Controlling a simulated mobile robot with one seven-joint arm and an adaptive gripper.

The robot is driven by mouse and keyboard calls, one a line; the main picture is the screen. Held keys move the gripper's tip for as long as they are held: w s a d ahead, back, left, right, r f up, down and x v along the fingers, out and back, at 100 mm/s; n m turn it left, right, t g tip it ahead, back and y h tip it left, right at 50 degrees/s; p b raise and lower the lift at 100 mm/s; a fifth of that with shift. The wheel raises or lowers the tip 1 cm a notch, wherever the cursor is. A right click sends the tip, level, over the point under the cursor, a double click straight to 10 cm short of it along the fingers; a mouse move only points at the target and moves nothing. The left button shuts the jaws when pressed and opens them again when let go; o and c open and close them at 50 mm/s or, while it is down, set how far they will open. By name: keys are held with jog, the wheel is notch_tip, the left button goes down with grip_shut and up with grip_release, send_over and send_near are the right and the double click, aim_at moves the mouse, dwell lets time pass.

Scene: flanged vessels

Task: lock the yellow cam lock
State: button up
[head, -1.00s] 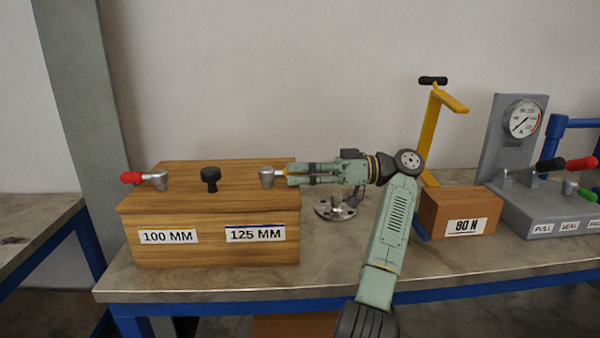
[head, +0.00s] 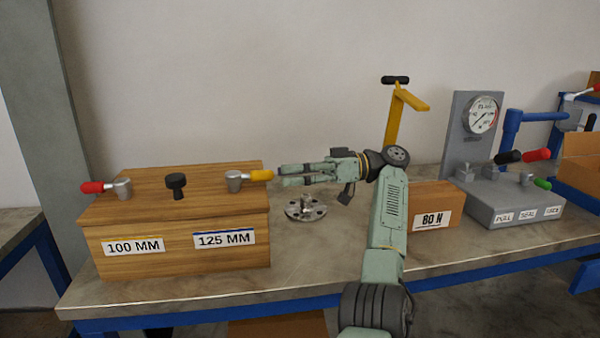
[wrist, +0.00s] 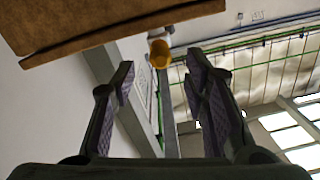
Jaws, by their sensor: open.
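The yellow cam lock (head: 261,175) is a yellow-gripped lever on a grey metal hub (head: 234,181). It sits on the right of the wooden box's top, above the 125 MM label, and its handle points right. My gripper (head: 281,174) is open and empty just right of the handle's tip, pointing left at it. In the wrist view the yellow handle end (wrist: 160,54) shows ahead, beyond and between the open fingers (wrist: 160,82). The handle appears apart from the fingers.
The wooden box (head: 185,232) also carries a red-handled lever (head: 93,187) and a black knob (head: 176,182). A flanged metal disc (head: 306,209) lies below my gripper. An 80 N block (head: 432,198) and a gauge stand (head: 470,140) stand to the right.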

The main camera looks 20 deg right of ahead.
jog(key=shift+v, duration=1.05)
jog(key=shift+s+a+f, duration=0.1)
